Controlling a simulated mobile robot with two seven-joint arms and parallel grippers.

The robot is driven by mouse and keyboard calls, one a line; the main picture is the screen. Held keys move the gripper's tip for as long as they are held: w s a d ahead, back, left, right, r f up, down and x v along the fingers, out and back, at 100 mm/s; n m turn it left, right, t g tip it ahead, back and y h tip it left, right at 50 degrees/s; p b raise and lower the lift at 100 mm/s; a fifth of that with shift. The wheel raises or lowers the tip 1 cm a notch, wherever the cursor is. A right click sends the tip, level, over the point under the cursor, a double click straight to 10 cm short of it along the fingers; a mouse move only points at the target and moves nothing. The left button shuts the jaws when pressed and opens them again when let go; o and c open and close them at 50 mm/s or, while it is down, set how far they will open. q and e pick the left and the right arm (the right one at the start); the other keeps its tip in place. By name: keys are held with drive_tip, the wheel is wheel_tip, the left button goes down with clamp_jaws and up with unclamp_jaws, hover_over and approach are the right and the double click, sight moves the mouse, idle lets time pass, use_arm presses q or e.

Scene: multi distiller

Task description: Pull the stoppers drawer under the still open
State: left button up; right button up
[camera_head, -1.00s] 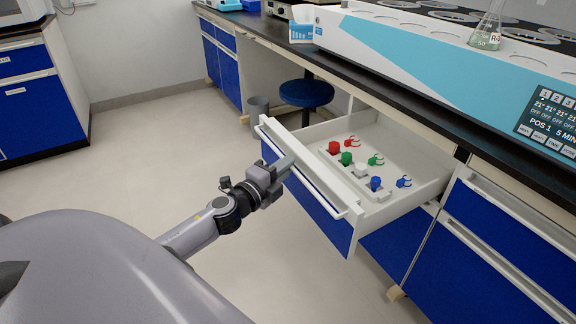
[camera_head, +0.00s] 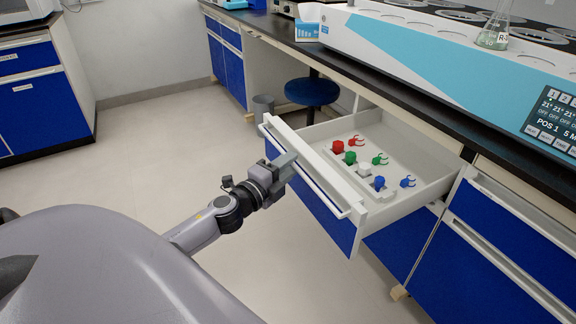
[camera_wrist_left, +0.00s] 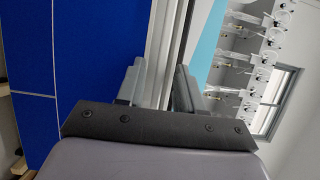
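The stoppers drawer (camera_head: 402,214) under the still stands well open, with a blue front and a white handle bar (camera_head: 318,181). Inside, a white tray holds a red stopper (camera_head: 338,146), a green stopper (camera_head: 350,157), a white stopper (camera_head: 364,168) and a blue stopper (camera_head: 379,182). Red, green and blue clips lie beside them. My left gripper (camera_head: 287,163) is at the left part of the handle. In the left wrist view its fingers (camera_wrist_left: 160,87) stand on either side of the pale bar, seemingly closed on it. My right gripper is not in view.
The still (camera_head: 420,55) stands on the black countertop with a flask (camera_head: 495,32) on top. A blue stool (camera_head: 312,91) and a grey bin (camera_head: 263,107) stand behind the drawer. The floor (camera_head: 150,140) at the left is clear.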

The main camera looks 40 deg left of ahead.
use_arm(q)
drive_tip(key=s, duration=0.6)
drive_tip(key=shift+s, duration=0.4)
drive_tip(key=s+d+f+n+g+h, duration=0.1)
drive_tip(key=s+d+f+n+g, duration=0.1)
drive_tip(key=s+d+f+n, duration=0.4)
drive_tip(key=s+d+f+n+g+h, duration=0.1)
drive_tip(key=s+d+f+n+g, duration=0.25)
drive_tip(key=d, duration=0.45)
drive_tip(key=s+d+f+n+g+h, duration=0.1)
drive_tip(key=s+d+f+n+g, duration=0.1)
drive_tip(key=s+d+f+n, duration=0.35)
wheel_tip(320, 180, up, 16)
drive_tip(key=a+y+p, duration=0.1)
drive_tip(key=p, duration=1.9)
drive_tip(key=shift+s+a+r+n+p, duration=0.15)
drive_tip(key=shift+s+a+n+p, duration=0.1)
drive_tip(key=shift+s+n+p, duration=0.15)
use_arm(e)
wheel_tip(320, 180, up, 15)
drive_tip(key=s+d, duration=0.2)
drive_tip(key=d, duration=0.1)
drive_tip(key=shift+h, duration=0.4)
